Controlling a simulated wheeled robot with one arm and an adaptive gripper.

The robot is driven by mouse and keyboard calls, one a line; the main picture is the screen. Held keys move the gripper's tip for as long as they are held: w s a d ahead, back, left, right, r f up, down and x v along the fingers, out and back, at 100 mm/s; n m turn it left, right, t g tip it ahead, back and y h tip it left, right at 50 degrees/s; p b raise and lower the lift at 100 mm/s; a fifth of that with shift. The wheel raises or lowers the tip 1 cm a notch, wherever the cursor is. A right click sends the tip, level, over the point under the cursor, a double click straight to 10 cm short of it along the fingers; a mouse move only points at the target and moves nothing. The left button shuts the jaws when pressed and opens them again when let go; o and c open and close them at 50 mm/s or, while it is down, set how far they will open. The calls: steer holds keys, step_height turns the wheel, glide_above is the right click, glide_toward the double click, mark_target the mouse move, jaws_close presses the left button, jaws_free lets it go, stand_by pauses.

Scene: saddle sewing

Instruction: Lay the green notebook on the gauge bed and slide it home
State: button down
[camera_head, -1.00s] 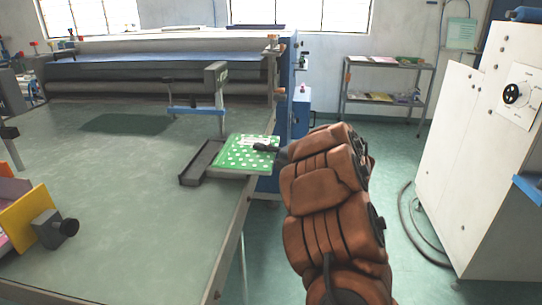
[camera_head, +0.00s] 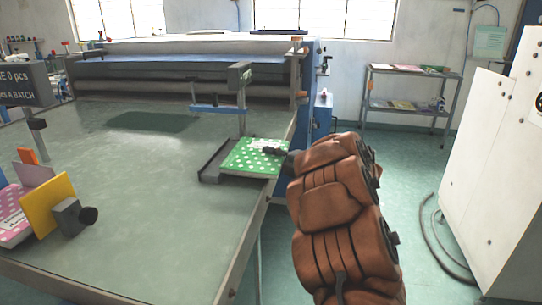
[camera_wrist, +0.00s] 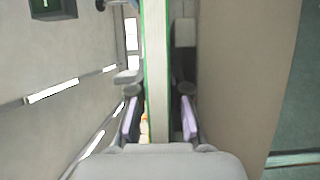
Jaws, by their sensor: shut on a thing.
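The green notebook (camera_head: 250,160) with white dots lies flat, or nearly so, at the gauge bed (camera_head: 209,170), a dark grey ledge at the table's right edge. The bed's raised left side shows along the notebook's left edge; whether they touch I cannot tell. My gripper (camera_head: 275,151) is shut on the notebook's right side. In the wrist view the notebook (camera_wrist: 156,70) is edge-on, pale pages between green covers, with my gripper's fingers (camera_wrist: 160,120) on both sides. The notebook hides most of the bed's surface.
A grey post (camera_head: 241,95) with a blue bar (camera_head: 217,109) stands just behind the bed. At left are a pink dotted notebook (camera_head: 12,225), a yellow plate (camera_head: 48,205) and a sign (camera_head: 30,85). The middle of the table (camera_head: 150,190) is clear. A white cabinet (camera_head: 485,170) stands right.

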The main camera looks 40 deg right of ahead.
steer(key=shift+f, duration=0.25)
stand_by(0.7)
steer(key=c, duration=1.1)
jaws_free()
steer(key=shift+o, duration=0.2)
steer(key=shift+f, duration=0.1)
steer(key=shift+s+f+b, duration=0.1)
steer(key=shift+f+b, duration=0.3)
steer(key=shift+b, duration=0.2)
steer(key=shift+s, duration=0.1)
steer(key=shift+s+d, duration=0.8)
steer(key=shift+d, duration=0.1)
steer(key=s+d, duration=0.5)
steer(key=shift+s+r, duration=0.25)
steer(key=shift+r, duration=0.1)
